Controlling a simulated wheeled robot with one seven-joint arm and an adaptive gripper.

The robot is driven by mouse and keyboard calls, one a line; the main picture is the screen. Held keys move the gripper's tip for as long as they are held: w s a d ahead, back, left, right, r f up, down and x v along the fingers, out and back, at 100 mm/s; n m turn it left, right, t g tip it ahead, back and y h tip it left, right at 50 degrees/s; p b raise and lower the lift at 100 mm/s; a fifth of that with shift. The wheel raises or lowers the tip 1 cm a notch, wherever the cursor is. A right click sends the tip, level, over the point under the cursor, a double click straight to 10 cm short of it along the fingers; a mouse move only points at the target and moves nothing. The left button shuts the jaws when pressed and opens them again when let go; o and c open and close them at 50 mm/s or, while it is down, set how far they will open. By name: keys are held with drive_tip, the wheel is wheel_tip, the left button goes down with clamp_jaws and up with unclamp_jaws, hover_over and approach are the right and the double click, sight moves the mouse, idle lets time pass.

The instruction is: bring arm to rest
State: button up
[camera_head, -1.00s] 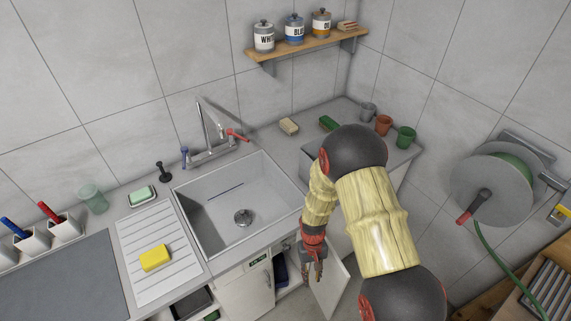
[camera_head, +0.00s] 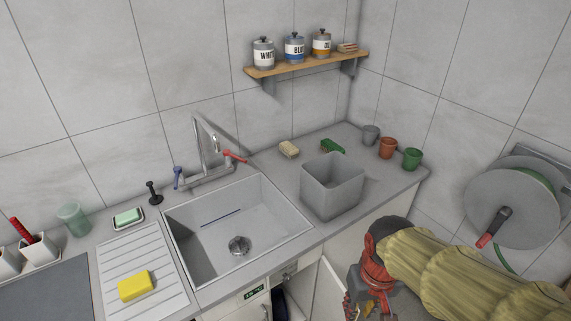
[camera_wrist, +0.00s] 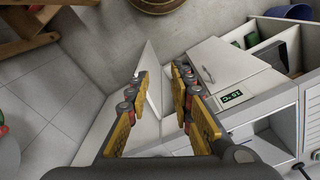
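My gripper (camera_wrist: 160,90) points down in the wrist view, its two yellow-and-grey fingers spread apart with nothing between them. Beyond the gap is the edge of a white cabinet door (camera_wrist: 148,75), which stands open. In the head view my arm comes in from the lower right. The gripper is low, in front of the counter and right of the sink, partly cut off by the bottom edge. The open cabinet door (camera_head: 331,290) is just left of it.
A sink (camera_head: 240,261), a grey bin (camera_head: 332,190) and several cups stand along the counter (camera_head: 385,187). A hose reel (camera_head: 512,208) hangs on the right wall. The wrist view shows an open cabinet (camera_wrist: 270,146) at right and bare floor (camera_wrist: 45,100) at left.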

drive_tip(key=s+d+r+t+b, duration=0.1)
drive_tip(key=b, duration=0.1)
drive_tip(key=r+t+b, duration=0.1)
drive_tip(key=t+b, duration=0.1)
drive_tip(key=s+d+r+m+t+b, duration=0.1)
drive_tip(key=r+t+b, duration=0.1)
drive_tip(key=b, duration=0.1)
drive_tip(key=shift+s+d, duration=0.3)
drive_tip(key=shift+s, duration=0.05)
drive_tip(key=shift+c, duration=1.3)
